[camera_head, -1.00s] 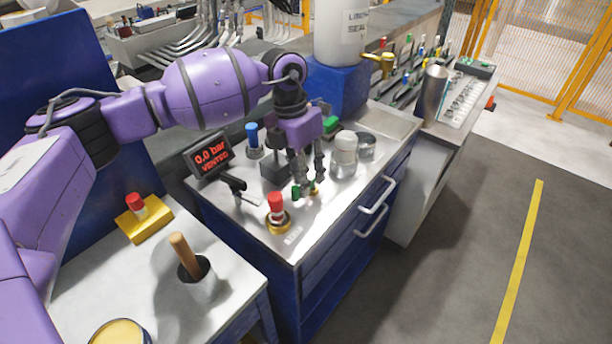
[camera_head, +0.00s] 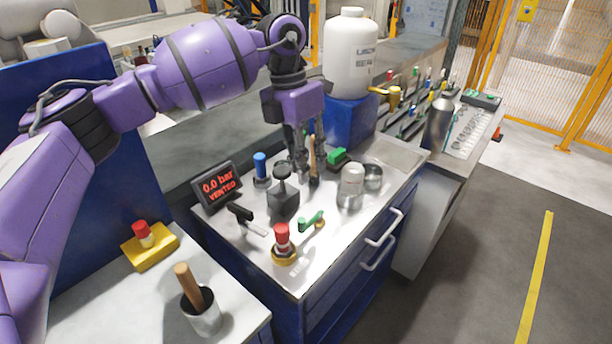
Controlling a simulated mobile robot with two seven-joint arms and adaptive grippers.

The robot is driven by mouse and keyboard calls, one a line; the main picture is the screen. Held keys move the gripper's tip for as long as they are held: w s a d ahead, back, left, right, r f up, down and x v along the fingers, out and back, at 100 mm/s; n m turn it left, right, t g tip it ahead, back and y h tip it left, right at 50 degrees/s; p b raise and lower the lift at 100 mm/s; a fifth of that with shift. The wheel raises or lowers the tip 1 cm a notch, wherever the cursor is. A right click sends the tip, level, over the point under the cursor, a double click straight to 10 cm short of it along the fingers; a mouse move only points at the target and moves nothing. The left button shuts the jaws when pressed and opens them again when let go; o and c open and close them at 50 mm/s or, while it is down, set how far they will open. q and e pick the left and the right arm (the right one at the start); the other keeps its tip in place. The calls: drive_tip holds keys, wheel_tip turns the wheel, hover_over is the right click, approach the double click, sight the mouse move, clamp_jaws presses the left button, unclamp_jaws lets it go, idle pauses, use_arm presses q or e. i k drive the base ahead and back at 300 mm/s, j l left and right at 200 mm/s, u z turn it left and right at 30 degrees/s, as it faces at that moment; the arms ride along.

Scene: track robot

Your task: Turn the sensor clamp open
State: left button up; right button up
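No part is plainly marked as the sensor clamp, so I cannot tell which fitting it is. On the steel bench top are a small green lever (camera_head: 311,221), lying slantwise, and a black-handled fitting (camera_head: 243,214) with a metal bar. A black block with a knob (camera_head: 283,195) stands behind them. My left gripper (camera_head: 304,164) points down above the back of the bench, behind the green lever and apart from it. A brown upright piece (camera_head: 314,165) shows beside its fingers; whether they touch it is unclear. The finger gap is too small to judge. My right gripper is out of view.
A display (camera_head: 218,186) reads 0.0 bar VENTED. Around the fittings stand a red-topped knob (camera_head: 282,240), a blue-topped post (camera_head: 261,168), a clear-domed cylinder (camera_head: 351,184) and a green-topped part (camera_head: 337,156). A white jug (camera_head: 349,60) stands on a blue block (camera_head: 350,119) behind.

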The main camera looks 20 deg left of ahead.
sight(242, 214)
drive_tip(key=k, duration=1)
